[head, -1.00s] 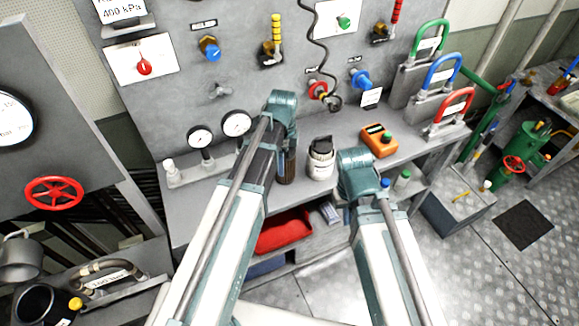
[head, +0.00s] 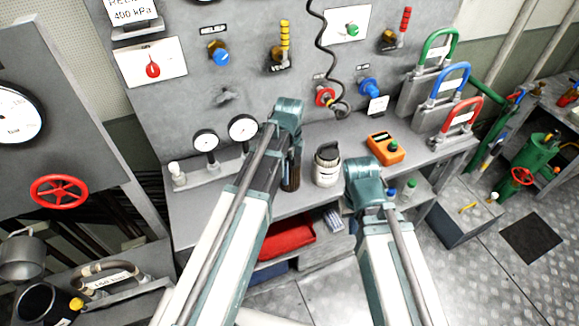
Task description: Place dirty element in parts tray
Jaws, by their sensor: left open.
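A dark brown cylinder (head: 291,172), which may be the dirty element, stands upright at the bench front, partly behind my left arm. My left gripper (head: 293,138) is at the arm's end just above it, open, its fingers mostly hidden by the wrist. I cannot tell whether it touches the cylinder. My right gripper is hidden behind its teal wrist at the bench's front edge, right of a white jar (head: 327,168); its jaws do not show. I cannot make out a parts tray for sure; a red item (head: 287,238) lies on the shelf below the bench.
Two gauges (head: 242,127) stand on the bench left of my left wrist. Green, blue and red handles (head: 462,115) rise at the bench's right end. A coiled cable (head: 318,45) hangs from the panel.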

